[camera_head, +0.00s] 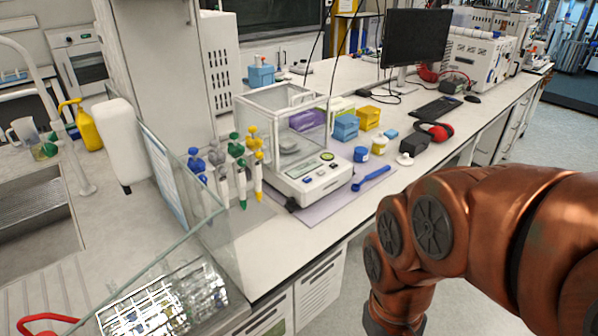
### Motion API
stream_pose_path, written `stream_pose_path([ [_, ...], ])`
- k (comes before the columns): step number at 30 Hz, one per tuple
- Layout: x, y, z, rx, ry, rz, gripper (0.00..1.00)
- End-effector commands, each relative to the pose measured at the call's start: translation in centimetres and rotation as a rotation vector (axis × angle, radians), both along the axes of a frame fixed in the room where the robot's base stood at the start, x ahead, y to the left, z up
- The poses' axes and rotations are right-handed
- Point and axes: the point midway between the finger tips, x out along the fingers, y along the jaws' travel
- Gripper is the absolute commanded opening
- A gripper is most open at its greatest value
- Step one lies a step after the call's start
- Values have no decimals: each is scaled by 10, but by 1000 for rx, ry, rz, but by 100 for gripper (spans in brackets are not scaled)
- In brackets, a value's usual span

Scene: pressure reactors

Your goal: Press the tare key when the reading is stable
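An analytical balance (312,182) with a glass draft shield (284,125) stands on a grey mat on the white bench, left of the picture's middle. The reading and the key labels are too small to make out, so I cannot tell which is the tare key. The weighing pan (290,146) shows dimly through the glass. My copper-coloured arm fills the lower right, over the floor in front of the bench, apart from the balance. My gripper is not in view.
Pipettes on a stand (238,165) are close left of the balance. A blue scoop (371,178) lies right of it on the bench edge, with a blue-lidded jar (361,154) behind. A glass panel (185,200) stands at left. Red ear defenders (437,131) lie farther right.

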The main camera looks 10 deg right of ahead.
Motion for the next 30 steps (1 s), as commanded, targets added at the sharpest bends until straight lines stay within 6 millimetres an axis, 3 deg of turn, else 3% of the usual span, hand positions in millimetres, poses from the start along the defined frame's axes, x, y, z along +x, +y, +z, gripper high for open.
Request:
stream_pose_path([
  [8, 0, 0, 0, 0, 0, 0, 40],
  [20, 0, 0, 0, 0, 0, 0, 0],
  [30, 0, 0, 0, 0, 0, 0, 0],
])
